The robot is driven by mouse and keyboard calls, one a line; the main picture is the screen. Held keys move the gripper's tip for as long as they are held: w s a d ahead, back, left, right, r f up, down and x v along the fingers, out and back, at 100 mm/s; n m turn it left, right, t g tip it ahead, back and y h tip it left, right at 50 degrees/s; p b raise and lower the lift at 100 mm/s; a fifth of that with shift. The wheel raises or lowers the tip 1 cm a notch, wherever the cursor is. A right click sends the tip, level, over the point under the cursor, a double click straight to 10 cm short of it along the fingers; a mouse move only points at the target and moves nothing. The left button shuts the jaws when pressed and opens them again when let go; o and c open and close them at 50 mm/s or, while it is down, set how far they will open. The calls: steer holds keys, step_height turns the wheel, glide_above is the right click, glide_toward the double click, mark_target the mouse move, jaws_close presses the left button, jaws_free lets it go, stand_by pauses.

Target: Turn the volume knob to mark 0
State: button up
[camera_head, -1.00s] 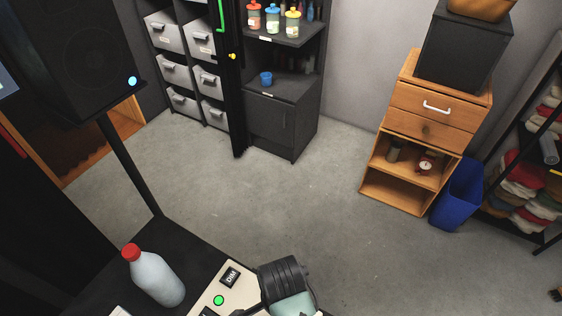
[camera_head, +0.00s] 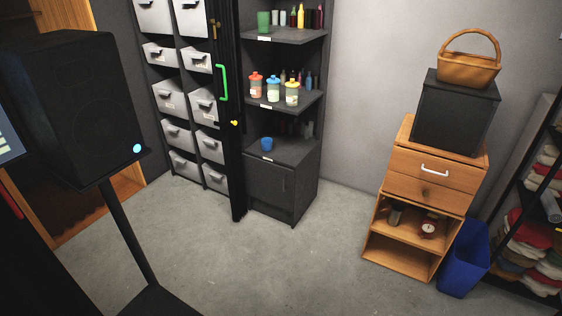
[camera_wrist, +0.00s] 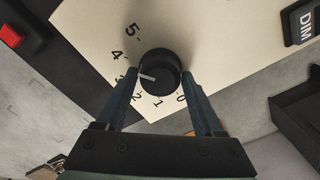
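The volume knob (camera_wrist: 160,67) is a round black knob on a cream panel (camera_wrist: 218,40) in the wrist view. Its white pointer line lies on its left side, towards the marks around 3. Marks 0 to 5 curve around the knob, with 0 at its lower right and 5 at its upper left. My gripper (camera_wrist: 161,73) has its two blue-grey fingers either side of the knob, open around it. I cannot tell whether the fingertips touch it. The left finger partly covers the marks near 3. The head view shows neither knob nor gripper.
A DIM button (camera_wrist: 302,22) is at the panel's upper right, and a red switch (camera_wrist: 12,35) at the upper left. In the head view, a speaker (camera_head: 75,110) stands at left, shelves (camera_head: 285,150) at the back, and a wooden cabinet (camera_head: 430,190) at right. The floor between is clear.

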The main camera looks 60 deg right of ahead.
steer(key=c, duration=0.9)
